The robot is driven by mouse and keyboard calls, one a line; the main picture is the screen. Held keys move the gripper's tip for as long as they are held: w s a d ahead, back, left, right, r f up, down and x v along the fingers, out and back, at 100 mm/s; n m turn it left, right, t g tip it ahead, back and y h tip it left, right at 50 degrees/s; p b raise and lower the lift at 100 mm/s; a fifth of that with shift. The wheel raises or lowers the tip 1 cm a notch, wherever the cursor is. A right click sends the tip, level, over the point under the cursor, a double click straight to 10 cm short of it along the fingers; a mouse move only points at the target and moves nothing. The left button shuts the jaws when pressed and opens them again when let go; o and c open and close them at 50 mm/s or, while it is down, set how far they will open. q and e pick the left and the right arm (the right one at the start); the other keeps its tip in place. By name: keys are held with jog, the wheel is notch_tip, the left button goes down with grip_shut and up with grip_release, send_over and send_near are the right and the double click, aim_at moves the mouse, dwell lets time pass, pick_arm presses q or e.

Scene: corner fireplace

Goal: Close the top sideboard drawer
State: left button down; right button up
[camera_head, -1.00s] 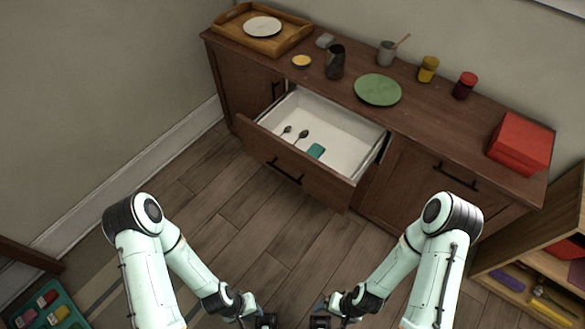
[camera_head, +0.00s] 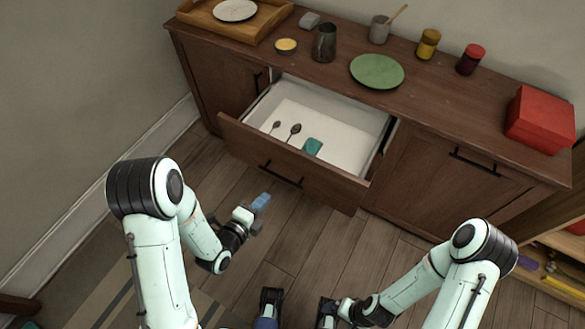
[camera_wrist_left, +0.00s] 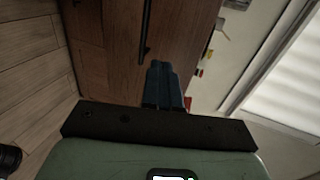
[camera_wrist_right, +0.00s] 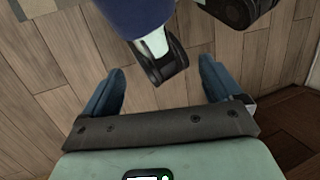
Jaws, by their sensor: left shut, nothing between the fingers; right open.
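The top sideboard drawer (camera_head: 292,168) is pulled out from the brown wooden sideboard (camera_head: 440,135). Its white inside holds two dark spoons (camera_head: 294,131) and a teal item (camera_head: 312,146). Its front has a black bar handle (camera_head: 280,173). My left gripper (camera_head: 261,202) is shut and empty, in front of the drawer front and below its handle, apart from it. In the left wrist view its blue fingers (camera_wrist_left: 164,85) are together, with the drawer's wooden front and handle (camera_wrist_left: 146,30) beyond. My right gripper (camera_wrist_right: 160,90) is open and empty over the floor; its fingers are hard to make out in the head view.
On the sideboard top are a wooden tray (camera_head: 210,22) with a plate, a green plate (camera_head: 377,71), a dark cup (camera_head: 324,42), jars (camera_head: 428,43) and a red box (camera_head: 541,118). An open shelf unit (camera_head: 545,205) stands at right. Floor before the drawer is clear.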

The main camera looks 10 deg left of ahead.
pick_arm(q)
jog(key=b, duration=1)
send_near(292, 166)
jog(key=x, duration=0.5)
jog(key=shift+d+f, duration=0.1)
jog(key=shift+f, duration=0.15)
jog(key=shift+w+d+b, duration=0.2)
jog(key=shift+w+b, duration=0.1)
jog(key=shift+w, duration=0.35)
pick_arm(e)
jog(key=w+d+f+t+h, duration=0.2)
jog(key=w+d+f+t, duration=0.2)
jog(key=w+f, duration=0.7)
jog(key=shift+w+d+m, duration=0.4)
jog(key=shift+w+d, duration=0.05)
jog(key=shift+d, duration=0.2)
jog(key=shift+f, duration=0.1)
